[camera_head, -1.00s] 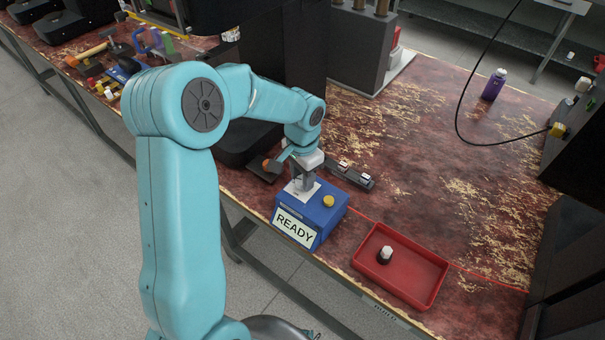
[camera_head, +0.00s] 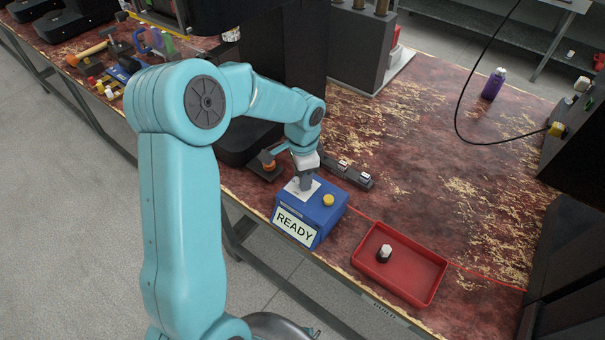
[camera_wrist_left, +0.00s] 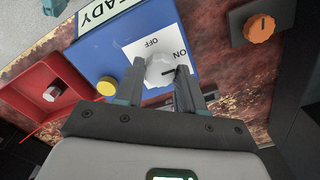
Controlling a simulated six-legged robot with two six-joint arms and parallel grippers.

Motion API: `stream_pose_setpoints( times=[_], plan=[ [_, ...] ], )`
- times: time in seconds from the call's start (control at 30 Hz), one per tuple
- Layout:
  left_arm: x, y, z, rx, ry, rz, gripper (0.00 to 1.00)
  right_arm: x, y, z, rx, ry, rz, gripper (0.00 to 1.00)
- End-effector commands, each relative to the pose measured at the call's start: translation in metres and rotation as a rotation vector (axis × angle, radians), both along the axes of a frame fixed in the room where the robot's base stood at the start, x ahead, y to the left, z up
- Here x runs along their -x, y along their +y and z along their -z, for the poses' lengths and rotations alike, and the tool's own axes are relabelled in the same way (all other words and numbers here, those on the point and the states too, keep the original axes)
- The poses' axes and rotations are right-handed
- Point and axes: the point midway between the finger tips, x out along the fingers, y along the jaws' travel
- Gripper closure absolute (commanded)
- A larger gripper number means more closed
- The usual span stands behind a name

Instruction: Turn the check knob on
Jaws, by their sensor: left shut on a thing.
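The blue box (camera_head: 330,215) stands near the bench's front edge, with a READY sign (camera_head: 294,226) on its front and a yellow button (camera_head: 328,200) on top. Its pale grey check knob (camera_wrist_left: 159,70) sits on a white plate marked OFF and ON. The knob's dark pointer line points toward the ON side in the left wrist view. My left gripper (camera_head: 305,184) comes down from above, its fingers shut on the knob. The fingers hide most of the knob in the head view. My right gripper is not in view.
Bench beyond is mostly clear.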

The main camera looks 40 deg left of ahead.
Motion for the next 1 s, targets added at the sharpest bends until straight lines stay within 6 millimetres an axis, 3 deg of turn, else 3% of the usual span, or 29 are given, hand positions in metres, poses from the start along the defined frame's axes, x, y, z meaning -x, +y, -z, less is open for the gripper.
stream_pose_setpoints(
  times=[0.17, 0.2, 0.27, 0.53, 0.67, 0.77, 1.0],
  plan=[
    [-0.001, 0.001, -0.002, -0.002, -0.005, 0.001, 0.92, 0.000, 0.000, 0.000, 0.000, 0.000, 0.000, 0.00],
    [-0.001, 0.001, -0.002, -0.002, -0.005, 0.001, 0.52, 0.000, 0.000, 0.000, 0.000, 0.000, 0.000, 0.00],
    [-0.001, 0.001, -0.001, -0.002, -0.005, 0.001, 0.37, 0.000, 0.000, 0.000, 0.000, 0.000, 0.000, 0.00],
    [0.000, 0.000, -0.001, -0.001, -0.002, 0.000, 0.37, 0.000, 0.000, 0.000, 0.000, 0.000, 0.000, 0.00],
    [-0.001, 0.001, -0.010, -0.003, -0.004, -0.001, 0.37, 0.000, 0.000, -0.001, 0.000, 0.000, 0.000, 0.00],
    [-0.001, 0.000, -0.029, -0.003, -0.006, -0.002, 0.37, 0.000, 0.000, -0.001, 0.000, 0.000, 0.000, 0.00],
    [-0.001, 0.000, -0.094, -0.002, -0.008, -0.001, 0.37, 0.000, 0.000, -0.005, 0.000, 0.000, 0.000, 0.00]
  ],
)
